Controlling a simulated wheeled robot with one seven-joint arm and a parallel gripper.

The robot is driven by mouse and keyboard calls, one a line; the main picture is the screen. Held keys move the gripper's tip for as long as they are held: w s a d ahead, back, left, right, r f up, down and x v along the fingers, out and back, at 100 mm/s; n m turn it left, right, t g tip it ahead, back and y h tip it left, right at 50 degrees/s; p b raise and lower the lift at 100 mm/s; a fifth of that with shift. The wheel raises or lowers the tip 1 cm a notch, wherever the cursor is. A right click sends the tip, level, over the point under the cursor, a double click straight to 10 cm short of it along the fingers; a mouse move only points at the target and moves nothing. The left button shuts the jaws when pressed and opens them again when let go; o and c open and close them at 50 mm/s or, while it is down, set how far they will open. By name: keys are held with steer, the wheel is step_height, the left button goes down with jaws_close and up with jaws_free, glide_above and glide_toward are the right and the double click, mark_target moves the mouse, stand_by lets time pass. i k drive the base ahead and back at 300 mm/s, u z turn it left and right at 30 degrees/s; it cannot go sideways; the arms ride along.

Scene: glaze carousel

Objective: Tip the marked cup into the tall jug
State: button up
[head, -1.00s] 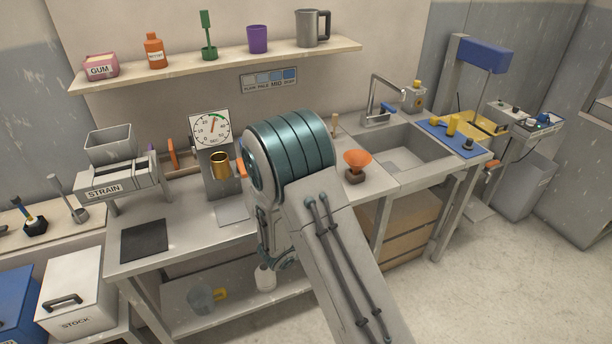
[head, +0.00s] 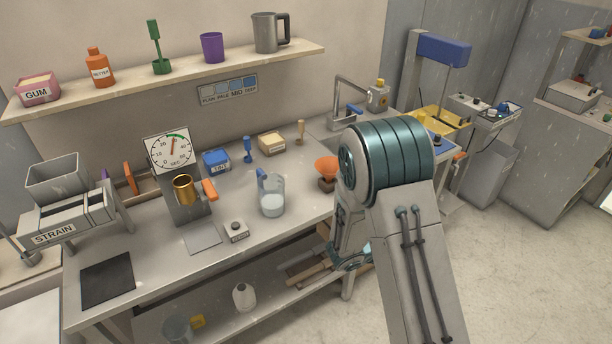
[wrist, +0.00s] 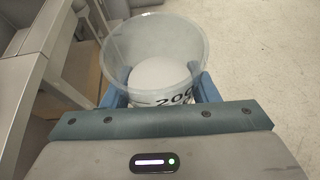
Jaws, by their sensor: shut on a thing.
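The marked cup (wrist: 125,48) is clear, with "200" on its wall and white contents (wrist: 160,74). My gripper (wrist: 163,90) is shut on it, a blue finger at each side. The cup looks upright in the wrist view, with floor beyond it. In the head view my arm hides the cup and fingers, in front of the bench's right part. A clear jug (head: 272,197) with a blue handle and white contents stands on the bench, left of my arm. A tall grey jug (head: 265,33) stands on the wall shelf. I cannot tell which is the task's jug.
On the bench (head: 150,262) are a dial stand (head: 168,150) with a copper cup (head: 184,189), a small button box (head: 236,231), an orange funnel (head: 326,167) and the STRAIN unit (head: 75,216). A lower shelf holds a white bottle (head: 244,296).

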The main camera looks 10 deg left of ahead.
mark_target(270, 186)
steer(key=z, duration=1.2)
steer(key=i, duration=1.15)
steer(key=u, duration=2.65)
